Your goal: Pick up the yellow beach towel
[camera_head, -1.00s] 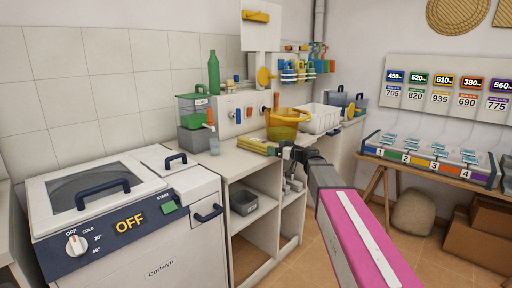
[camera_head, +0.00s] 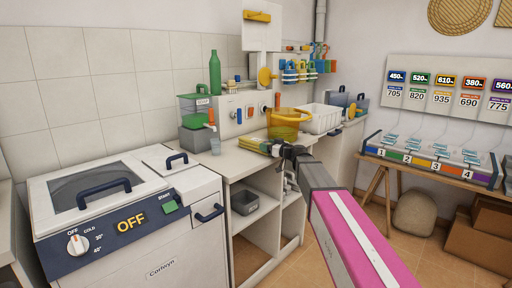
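The yellow beach towel (camera_head: 252,144) appears as a low folded yellow stack with darker stripes. It lies on the white counter in front of the yellow basket. My gripper (camera_head: 273,149) is small and dark at the end of my arm, which reaches in from the lower right. It is at the right end of the towel and overlaps it in this view. I cannot tell whether they touch. The fingers are too small and dark to show whether they are open or shut.
A yellow basket (camera_head: 284,125) stands just behind the towel, with a white crate (camera_head: 320,119) to its right. The washing machine (camera_head: 125,215) is at the front left. Open shelves (camera_head: 255,235) lie below the counter.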

